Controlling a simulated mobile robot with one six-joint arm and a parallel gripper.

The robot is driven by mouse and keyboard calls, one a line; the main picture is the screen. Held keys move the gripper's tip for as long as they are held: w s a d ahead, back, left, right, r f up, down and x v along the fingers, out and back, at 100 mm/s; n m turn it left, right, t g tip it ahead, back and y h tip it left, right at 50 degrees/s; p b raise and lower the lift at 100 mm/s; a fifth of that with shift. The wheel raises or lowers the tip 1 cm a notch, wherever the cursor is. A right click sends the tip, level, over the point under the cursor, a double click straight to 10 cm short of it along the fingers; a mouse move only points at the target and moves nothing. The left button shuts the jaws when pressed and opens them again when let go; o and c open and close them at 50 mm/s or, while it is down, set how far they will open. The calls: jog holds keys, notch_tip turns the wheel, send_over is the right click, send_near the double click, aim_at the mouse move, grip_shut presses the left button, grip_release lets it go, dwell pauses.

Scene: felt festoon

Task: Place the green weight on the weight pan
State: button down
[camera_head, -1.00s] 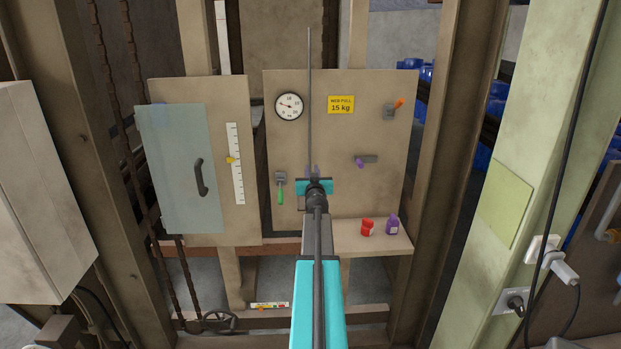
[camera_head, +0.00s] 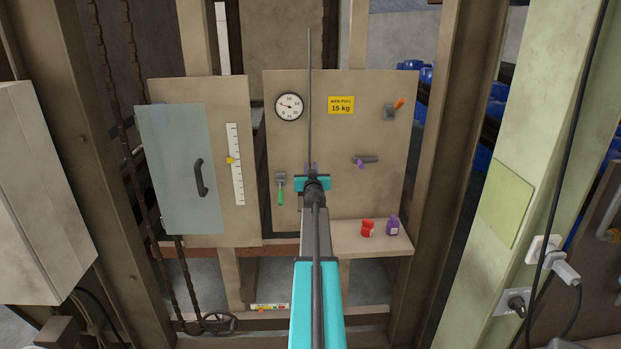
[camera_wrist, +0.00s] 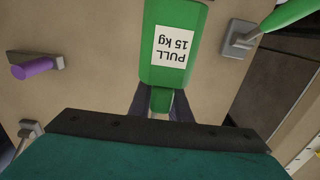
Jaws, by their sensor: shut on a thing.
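My gripper (camera_head: 313,182) is in front of the right-hand beige panel in the head view. In the wrist view my gripper (camera_wrist: 160,108) is shut on the green weight (camera_wrist: 172,72), gripping its narrow green neck. The weight has a white label, upside down in this view, reading "PULL 15 kg". In the head view the weight is hidden behind my gripper and arm. I cannot make out the weight pan in either view.
A red weight (camera_head: 367,228) and a purple weight (camera_head: 392,225) stand on a shelf (camera_head: 350,240) right of my arm. The panel (camera_head: 340,140) carries a dial (camera_head: 289,106), a green-handled lever (camera_head: 281,191), a purple-tipped peg (camera_head: 364,161) and an orange-tipped lever (camera_head: 394,109).

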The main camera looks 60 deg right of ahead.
jog(key=shift+f+b, duration=1.1)
jog(key=shift+f, duration=0.6)
jog(key=shift+f, duration=0.1)
jog(key=c, duration=1.6)
grip_release()
jog(key=shift+c, duration=0.2)
jog(key=v, duration=1.2)
jog(key=shift+a, duration=0.1)
